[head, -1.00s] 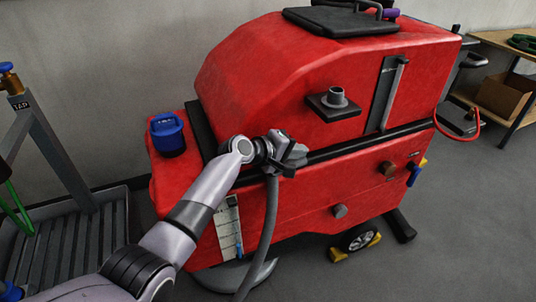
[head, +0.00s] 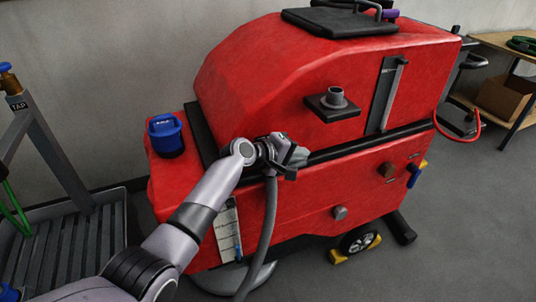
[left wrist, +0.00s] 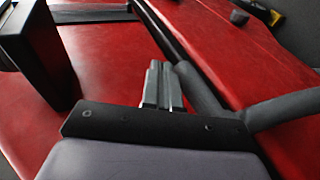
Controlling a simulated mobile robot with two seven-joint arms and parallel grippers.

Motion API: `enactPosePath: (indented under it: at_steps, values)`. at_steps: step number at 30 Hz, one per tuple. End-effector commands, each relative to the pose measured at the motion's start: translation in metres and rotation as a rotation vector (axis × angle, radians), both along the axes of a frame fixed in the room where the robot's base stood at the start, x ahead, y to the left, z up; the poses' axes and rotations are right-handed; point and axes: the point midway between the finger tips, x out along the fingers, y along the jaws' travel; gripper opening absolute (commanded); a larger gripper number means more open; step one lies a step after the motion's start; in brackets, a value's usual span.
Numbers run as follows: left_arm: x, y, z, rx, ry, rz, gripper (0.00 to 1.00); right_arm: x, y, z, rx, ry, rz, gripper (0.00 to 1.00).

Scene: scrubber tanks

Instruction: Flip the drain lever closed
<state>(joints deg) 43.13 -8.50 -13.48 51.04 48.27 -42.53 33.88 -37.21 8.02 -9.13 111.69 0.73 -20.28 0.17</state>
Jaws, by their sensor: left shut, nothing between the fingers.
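A blue lever (head: 413,176) sits at the lower right of the red scrubber machine (head: 330,215), tilted on the side panel. A brown-grey knob (head: 388,170) is just left of it. I take the blue lever for the drain lever; its label is too small to read. My left gripper (head: 299,157) is shut and empty, in front of the machine's middle seam, well left of the lever. In the left wrist view its closed fingers (left wrist: 162,86) are over the red body. The lever cannot be made out there. My right gripper is not in view.
A grey hose (head: 269,230) hangs by my left gripper. A grey knob (head: 340,212) and a pipe stub (head: 336,97) stick out of the machine. A red hose loop (head: 478,125) hangs near its right end. A wheel (head: 357,240) sits between yellow chocks. Open floor lies at right.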

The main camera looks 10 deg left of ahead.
Motion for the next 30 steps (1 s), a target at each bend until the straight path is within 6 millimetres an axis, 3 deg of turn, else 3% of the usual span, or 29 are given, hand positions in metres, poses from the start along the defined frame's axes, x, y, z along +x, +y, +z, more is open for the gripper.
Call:
enactPosePath:
  at_steps: [14,24,30]
  values:
    - [-0.002,-0.006,0.049,-0.001,0.0,0.004,0.0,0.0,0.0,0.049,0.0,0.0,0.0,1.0]
    - [-0.013,-0.013,0.11,-0.001,-0.004,0.002,0.0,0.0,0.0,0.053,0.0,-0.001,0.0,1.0]
    - [-0.017,-0.015,0.132,0.0,-0.001,0.004,0.0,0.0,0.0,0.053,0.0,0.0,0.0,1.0]
